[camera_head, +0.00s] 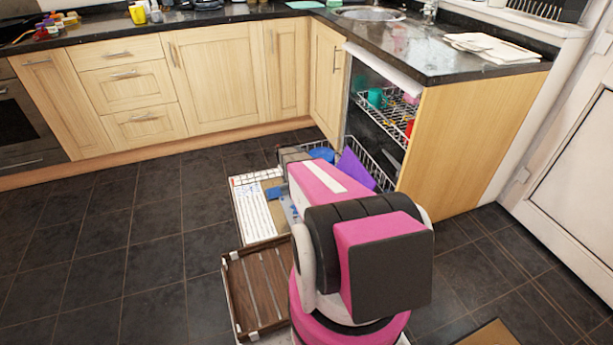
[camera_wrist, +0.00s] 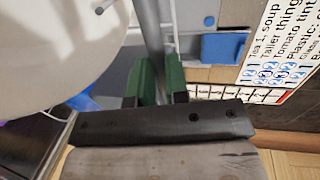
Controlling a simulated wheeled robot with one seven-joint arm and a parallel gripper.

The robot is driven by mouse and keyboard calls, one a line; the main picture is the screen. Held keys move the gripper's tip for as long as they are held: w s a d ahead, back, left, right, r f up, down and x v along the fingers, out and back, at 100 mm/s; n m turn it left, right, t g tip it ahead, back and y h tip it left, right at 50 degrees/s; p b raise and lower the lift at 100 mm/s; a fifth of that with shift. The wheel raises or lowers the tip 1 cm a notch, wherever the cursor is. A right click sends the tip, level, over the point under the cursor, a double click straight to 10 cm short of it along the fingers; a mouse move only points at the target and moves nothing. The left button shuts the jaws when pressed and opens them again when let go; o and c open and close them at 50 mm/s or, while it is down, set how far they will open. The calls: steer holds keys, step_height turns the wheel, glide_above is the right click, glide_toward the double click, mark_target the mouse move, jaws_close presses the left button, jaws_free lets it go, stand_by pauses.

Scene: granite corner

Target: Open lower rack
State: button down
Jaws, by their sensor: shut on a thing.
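The dishwasher stands open in the corner. Its lower rack (camera_head: 381,168), a white wire basket, shows low in the opening, with a blue item (camera_head: 322,153) and a purple item (camera_head: 355,170) at it. My pink and black arm hides much of the rack and the gripper in the head view. In the wrist view my gripper (camera_wrist: 158,82) has two green fingers close around a thin, light bar, which I take to be part of the lower rack. A large white round surface (camera_wrist: 50,50) fills the left of that view.
The upper rack (camera_head: 393,117) holds cups, one teal (camera_head: 377,98). A printed white board (camera_head: 257,210) and a slatted brown panel (camera_head: 262,290) lie left of my arm. Cabinets (camera_head: 220,75) line the back. The dark tiled floor (camera_head: 120,250) is clear at left.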

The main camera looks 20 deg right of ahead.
steer(key=a, duration=0.6)
steer(key=shift+w+a, duration=0.2)
steer(key=shift+a, duration=0.2)
steer(key=c, duration=1.1)
jaws_free()
steer(key=shift+r, duration=0.1)
steer(key=r, duration=0.3)
steer(key=a+r, duration=0.1)
steer(key=r, duration=0.3)
steer(key=a+r, duration=0.1)
steer(key=r, duration=0.2)
steer(key=shift+r, duration=0.2)
steer(key=s+a+r, duration=0.2)
steer(key=s+r, duration=0.3)
steer(key=s, duration=0.3)
steer(key=s+a+r+y, duration=0.1)
steer(key=s+r, duration=0.3)
steer(key=s, duration=0.5)
steer(key=s+a+r+y, duration=0.1)
steer(key=s+a+r, duration=0.2)
steer(key=s+r, duration=0.2)
steer(key=shift+s+a+r, duration=0.1)
steer(key=shift+s+r, duration=0.1)
steer(key=shift+s, duration=0.75)
steer(key=shift+s+r, duration=0.15)
steer(key=shift+s, duration=0.75)
